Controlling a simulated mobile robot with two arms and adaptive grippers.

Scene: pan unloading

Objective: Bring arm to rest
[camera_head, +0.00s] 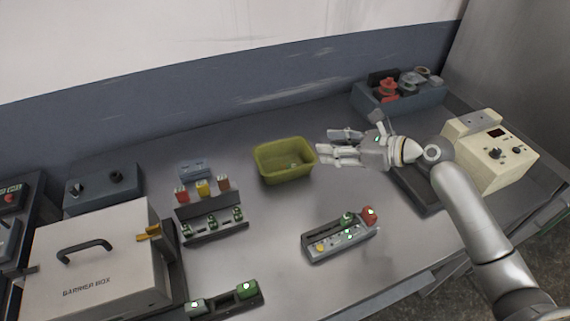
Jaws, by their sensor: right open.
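My right gripper (338,146) is in the head view, at the end of my right arm, which comes in from the lower right. Its fingers point left and are apart, with nothing seen between them. It is above the table, just right of the yellow-green pan (268,166). I cannot tell its exact height. The pan stands on the table and holds a small light item (293,166). My left gripper is not in view.
A cream device (492,160) and a grey bin (402,101) of parts stand at the right. A fixture with a red knob (340,240) lies in front. A light toolbox (95,262) and racks (210,218) stand left. Bare table (300,200) lies between.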

